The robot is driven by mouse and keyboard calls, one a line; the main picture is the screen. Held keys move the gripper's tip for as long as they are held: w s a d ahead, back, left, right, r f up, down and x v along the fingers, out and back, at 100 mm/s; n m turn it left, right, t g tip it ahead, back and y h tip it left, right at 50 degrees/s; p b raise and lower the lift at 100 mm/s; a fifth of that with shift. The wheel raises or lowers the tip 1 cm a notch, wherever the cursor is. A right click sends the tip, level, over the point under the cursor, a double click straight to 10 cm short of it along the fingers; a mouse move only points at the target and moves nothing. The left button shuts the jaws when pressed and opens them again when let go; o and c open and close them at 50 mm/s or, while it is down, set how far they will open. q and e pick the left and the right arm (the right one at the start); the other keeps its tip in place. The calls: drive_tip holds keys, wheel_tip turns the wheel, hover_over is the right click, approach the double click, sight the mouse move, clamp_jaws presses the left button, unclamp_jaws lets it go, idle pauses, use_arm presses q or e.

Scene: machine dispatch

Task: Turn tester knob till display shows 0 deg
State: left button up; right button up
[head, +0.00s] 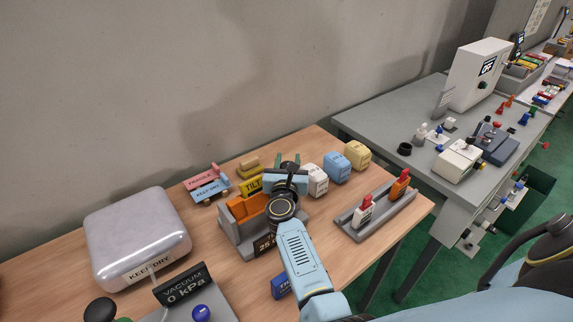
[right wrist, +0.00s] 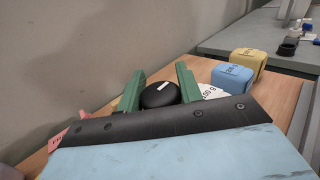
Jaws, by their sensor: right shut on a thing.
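The tester (head: 232,238) is a grey stand with an orange block on it and a yellow TILT sign (head: 252,187). Its dark display (head: 265,244) shows 25; the rest of the reading is hidden behind my right arm. My right gripper (head: 287,163) is at the tester's right side. In the right wrist view its green fingers (right wrist: 160,91) are shut on a round black knob (right wrist: 160,95), one finger on each side. My left gripper is not in view.
White (head: 315,180), blue (head: 337,165) and yellow (head: 357,154) blocks stand just right of the gripper. A grey rack (head: 374,222) holds red and orange pieces. A silver KEEP DRY case (head: 135,235) and a vacuum display (head: 183,287) are at left.

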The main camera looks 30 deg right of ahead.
drive_tip(key=shift+d+m+g+h+b, duration=0.1)
drive_tip(key=shift+m+g+h+b, duration=0.65)
drive_tip(key=shift+h, duration=0.25)
drive_tip(key=o, duration=1)
drive_tip(key=shift+r, duration=0.1)
wheel_tip(320, 180, up, 9)
drive_tip(key=p, duration=0.7)
drive_tip(key=shift+r, duration=0.45)
drive_tip(key=shift+c, duration=0.2)
